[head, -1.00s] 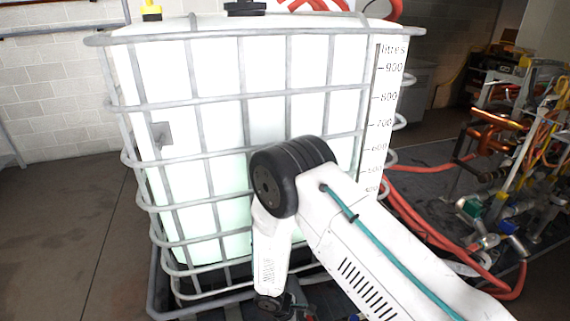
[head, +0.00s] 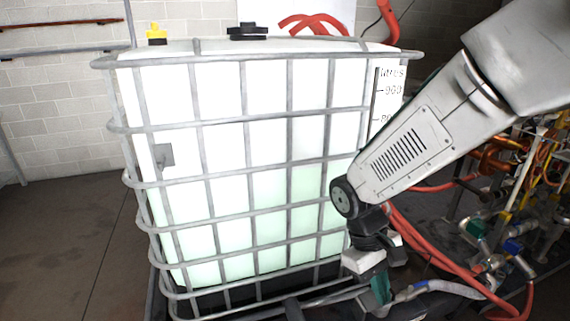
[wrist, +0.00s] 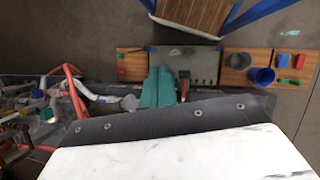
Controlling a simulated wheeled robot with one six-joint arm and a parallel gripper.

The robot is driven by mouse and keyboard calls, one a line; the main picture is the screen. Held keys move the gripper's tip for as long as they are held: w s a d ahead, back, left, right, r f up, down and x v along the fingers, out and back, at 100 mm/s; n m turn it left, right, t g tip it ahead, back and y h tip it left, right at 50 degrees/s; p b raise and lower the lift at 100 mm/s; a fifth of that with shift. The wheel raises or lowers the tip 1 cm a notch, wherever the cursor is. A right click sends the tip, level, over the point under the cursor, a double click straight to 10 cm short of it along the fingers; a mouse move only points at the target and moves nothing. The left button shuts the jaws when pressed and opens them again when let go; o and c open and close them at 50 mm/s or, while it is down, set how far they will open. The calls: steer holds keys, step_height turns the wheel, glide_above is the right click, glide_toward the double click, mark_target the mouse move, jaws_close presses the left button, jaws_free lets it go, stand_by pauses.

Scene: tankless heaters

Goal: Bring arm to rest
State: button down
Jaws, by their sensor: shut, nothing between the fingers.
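My arm reaches in from the right in the head view. Its wrist hangs down at the lower right front of the caged tank. My gripper (head: 380,290) has teal fingers and is low in the head view, beside a silver pipe end. In the wrist view my gripper (wrist: 158,86) shows as two teal fingers side by side. They are shut with nothing between them. Whether the arm touches the tank cage cannot be told.
A white tank (head: 270,130) in a grey bar cage fills the middle. Red hoses (head: 440,255) and pipework (head: 490,240) lie at right. The wrist view shows wooden boards (wrist: 250,60), a blue cup (wrist: 262,77) and a white slab (wrist: 190,155). Open floor (head: 70,240) is at left.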

steer(key=s+d+r+m+t+y, duration=0.1)
steer(key=s+d+r+m+t, duration=0.1)
steer(key=s+r, duration=0.4)
steer(key=s+d+r+m+t+y, duration=0.2)
steer(key=s+d+r, duration=0.4)
steer(key=r, duration=0.3)
steer(key=shift+s+r+m+t, duration=0.3)
steer(key=shift+s+m+t, duration=0.15)
steer(key=shift+m, duration=0.45)
